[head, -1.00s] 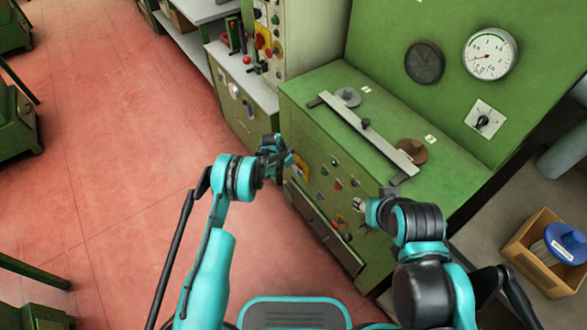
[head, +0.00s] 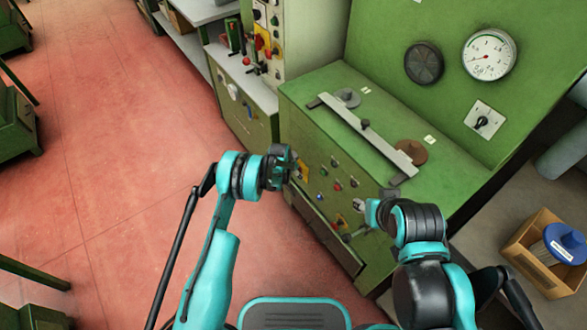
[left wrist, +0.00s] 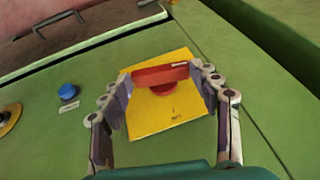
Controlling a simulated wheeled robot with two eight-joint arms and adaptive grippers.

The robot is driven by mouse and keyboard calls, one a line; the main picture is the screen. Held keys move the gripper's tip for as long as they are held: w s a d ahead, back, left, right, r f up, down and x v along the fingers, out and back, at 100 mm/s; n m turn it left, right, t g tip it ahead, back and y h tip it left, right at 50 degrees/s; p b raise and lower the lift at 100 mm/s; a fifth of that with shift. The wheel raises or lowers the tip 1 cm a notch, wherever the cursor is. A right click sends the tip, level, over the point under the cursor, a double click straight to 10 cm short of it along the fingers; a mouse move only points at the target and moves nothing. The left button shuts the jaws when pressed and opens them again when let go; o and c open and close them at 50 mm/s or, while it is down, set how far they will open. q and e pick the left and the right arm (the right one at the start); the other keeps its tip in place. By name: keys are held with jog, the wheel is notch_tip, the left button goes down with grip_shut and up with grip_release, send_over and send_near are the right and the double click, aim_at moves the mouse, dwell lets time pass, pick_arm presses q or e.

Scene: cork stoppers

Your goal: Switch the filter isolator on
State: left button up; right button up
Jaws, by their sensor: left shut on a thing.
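The filter isolator's red handle (left wrist: 160,74) sits on a yellow plate (left wrist: 165,118) on the green cabinet front, in the left wrist view. The handle lies crosswise in that picture, with a round red hub below it. My left gripper (left wrist: 161,84) is shut on the red handle, one finger at each end. In the head view my left gripper (head: 290,164) is at the cabinet's left front and the yellow plate (head: 303,172) shows just beside it. My right gripper (head: 362,206) is near the cabinet's right front; its fingers are too small to judge.
A blue button (left wrist: 67,91) is on the same panel. The green cabinet (head: 300,100) has several buttons, a drawer (head: 325,228) and a metal bar (head: 365,130) on top. A gauge (head: 489,55) is on the upright panel. Open red floor (head: 120,180) lies to the left.

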pick_arm(q)
jog(key=shift+s+d+f+m+t+y, duration=0.1)
jog(key=shift+s+d+m+t+y, duration=0.15)
jog(key=shift+t+y, duration=0.5)
jog(key=shift+s+d+f+m+t+y, duration=0.15)
jog(key=shift+m+t+y, duration=0.15)
jog(key=shift+t, duration=0.75)
jog(key=shift+y, duration=0.25)
jog(key=o, duration=1.2)
jog(key=shift+c, duration=0.2)
jog(key=v, duration=1.2)
jog(key=shift+s+a, duration=0.1)
jog(key=shift+a, duration=0.05)
